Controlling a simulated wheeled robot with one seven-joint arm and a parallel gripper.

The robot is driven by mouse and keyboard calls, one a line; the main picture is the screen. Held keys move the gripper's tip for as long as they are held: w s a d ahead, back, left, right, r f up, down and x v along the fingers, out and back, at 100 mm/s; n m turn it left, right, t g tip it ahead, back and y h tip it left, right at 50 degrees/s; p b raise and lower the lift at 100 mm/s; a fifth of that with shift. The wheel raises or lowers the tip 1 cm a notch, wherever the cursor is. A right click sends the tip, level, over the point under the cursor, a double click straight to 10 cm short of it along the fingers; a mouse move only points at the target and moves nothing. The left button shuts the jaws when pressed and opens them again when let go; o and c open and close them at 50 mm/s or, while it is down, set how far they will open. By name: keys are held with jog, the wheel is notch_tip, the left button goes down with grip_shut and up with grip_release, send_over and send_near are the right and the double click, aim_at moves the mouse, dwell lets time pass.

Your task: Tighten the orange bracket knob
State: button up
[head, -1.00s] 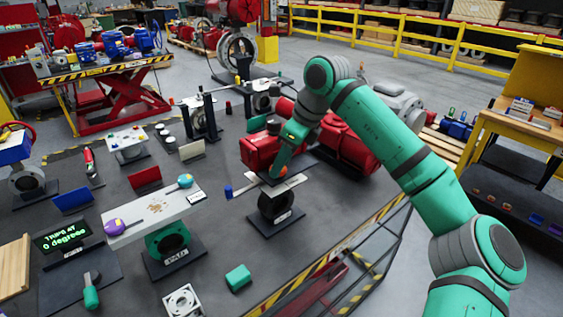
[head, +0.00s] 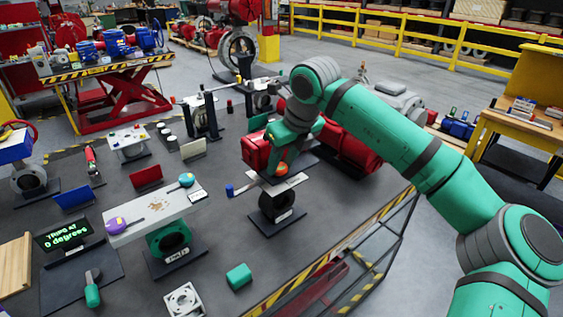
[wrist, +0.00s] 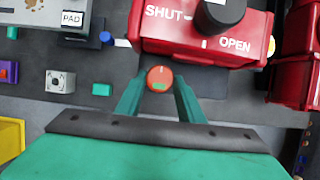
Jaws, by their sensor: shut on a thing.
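The orange bracket knob (head: 281,169) sits on the pale bracket plate (head: 262,189) above a black ring-shaped stand. In the wrist view the round orange knob (wrist: 160,77) has a small green patch on its lower side and a pale mark at its top. My gripper (wrist: 160,88) has its two green fingers on either side of the knob, shut on it. In the head view my gripper (head: 284,158) comes down on the knob from above, and its fingers are partly hidden by my arm.
A red actuator box (wrist: 200,35) marked SHUT and OPEN, with a black knob, stands close beyond my gripper. A green block (head: 239,276) lies nearer on the dark table.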

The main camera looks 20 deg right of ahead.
jog(key=o, duration=1.1)
jog(key=shift+c, duration=0.2)
jog(key=v, duration=1.1)
jog(key=shift+a+f, duration=0.1)
